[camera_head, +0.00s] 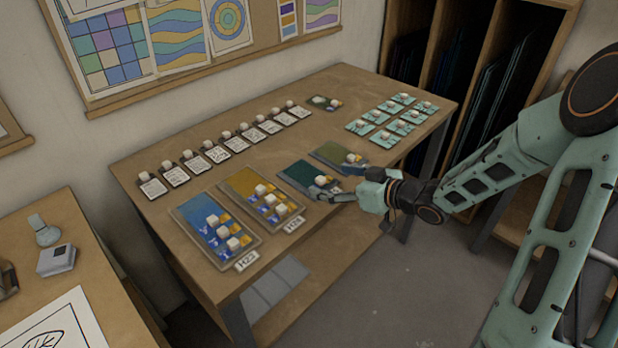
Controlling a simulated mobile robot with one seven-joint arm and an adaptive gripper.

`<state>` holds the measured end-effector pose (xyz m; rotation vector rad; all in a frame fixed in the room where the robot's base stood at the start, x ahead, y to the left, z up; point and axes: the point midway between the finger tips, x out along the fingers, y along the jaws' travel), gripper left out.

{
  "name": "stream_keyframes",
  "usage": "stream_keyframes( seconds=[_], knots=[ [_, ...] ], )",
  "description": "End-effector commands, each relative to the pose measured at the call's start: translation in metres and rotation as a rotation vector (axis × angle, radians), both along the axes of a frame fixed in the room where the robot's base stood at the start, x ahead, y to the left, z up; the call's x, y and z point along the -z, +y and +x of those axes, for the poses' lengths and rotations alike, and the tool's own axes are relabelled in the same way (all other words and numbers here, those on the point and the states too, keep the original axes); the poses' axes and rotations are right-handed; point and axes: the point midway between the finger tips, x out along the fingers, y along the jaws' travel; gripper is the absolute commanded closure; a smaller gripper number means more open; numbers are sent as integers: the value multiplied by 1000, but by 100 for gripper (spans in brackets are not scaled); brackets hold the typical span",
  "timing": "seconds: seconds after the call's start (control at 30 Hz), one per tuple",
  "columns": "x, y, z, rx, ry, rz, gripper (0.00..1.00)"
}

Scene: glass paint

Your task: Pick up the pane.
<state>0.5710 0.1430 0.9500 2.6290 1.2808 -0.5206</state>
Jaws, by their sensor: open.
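Small painted panes with white cube-like knobs lie on coloured trays on the wooden table. One pane (323,184) lies at the near end of the dark teal tray (297,172). My gripper (322,196) is at this end of the tray, its fingers pointing left, open, close to that pane. I cannot tell whether the fingers touch it. Several more panes lie on the blue tray (190,207) and the yellow tray (238,182). The olive tray (328,151) behind my gripper also holds a knobbed piece (351,158). Which pane is meant is not clear from the picture.
A slotted rack (465,80) stands behind on the right.

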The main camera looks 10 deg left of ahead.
Motion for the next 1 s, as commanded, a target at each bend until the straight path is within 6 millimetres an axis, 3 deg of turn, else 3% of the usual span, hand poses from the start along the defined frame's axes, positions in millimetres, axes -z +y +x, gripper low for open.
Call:
stream_keyframes(
  seconds=[0.3, 0.57, 1.0],
  knots=[
    [18, 32, 24, -1, 2, 0, 22],
    [19, 34, 27, 0, 1, -1, 22],
    [19, 34, 26, 0, 1, 0, 68]
  ],
)
